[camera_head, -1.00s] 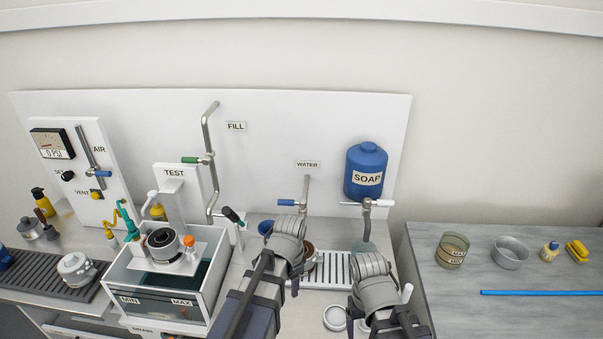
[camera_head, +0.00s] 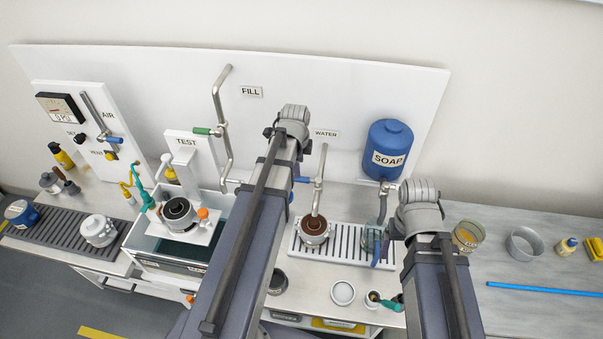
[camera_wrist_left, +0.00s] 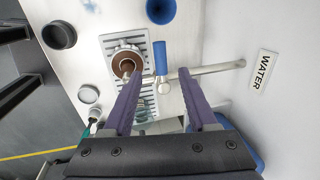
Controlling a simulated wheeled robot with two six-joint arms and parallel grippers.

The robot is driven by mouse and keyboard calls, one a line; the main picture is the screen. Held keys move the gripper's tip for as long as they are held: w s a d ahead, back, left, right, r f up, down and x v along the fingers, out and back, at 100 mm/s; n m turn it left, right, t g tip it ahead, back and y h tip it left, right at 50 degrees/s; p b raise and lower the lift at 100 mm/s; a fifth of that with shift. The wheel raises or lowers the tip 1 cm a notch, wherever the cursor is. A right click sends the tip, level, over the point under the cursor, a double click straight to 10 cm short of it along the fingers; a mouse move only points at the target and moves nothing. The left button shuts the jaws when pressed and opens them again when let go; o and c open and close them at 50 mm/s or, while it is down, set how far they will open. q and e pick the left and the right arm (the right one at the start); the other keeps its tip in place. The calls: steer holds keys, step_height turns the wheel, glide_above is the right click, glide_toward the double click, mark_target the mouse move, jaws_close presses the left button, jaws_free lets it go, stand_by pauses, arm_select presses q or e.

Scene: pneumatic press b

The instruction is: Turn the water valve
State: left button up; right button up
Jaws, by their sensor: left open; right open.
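The water tap (camera_head: 319,190) is a grey pipe below the WATER label, with a blue valve handle (camera_head: 302,180) beside it. My left arm partly covers that area in the head view. In the left wrist view the blue handle (camera_wrist_left: 160,57) stands upright in the picture, just beyond the fingertips.
A round part with a brown inside (camera_head: 315,228) stands on the slotted drain tray (camera_head: 345,246) below the water tap. A blue soap bottle (camera_head: 388,148) hangs to the right. A test tank (camera_head: 150,245) stands left. A blue cup (camera_wrist_left: 160,10) is near the valve.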

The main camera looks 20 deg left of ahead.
mark_target(306, 181)
arm_select(q)
steer(key=f+b, duration=0.2)
steer(key=w+f+b, duration=0.1)
steer(key=f+b, duration=0.1)
steer(key=f, duration=0.1)
steer(key=f+b, duration=0.2)
steer(key=b, duration=0.1)
steer(key=shift+w+a+f, duration=0.25)
steer(key=shift+w+f, duration=0.05)
steer(key=shift+r, duration=0.1)
jaws_close()
stand_by(1.1)
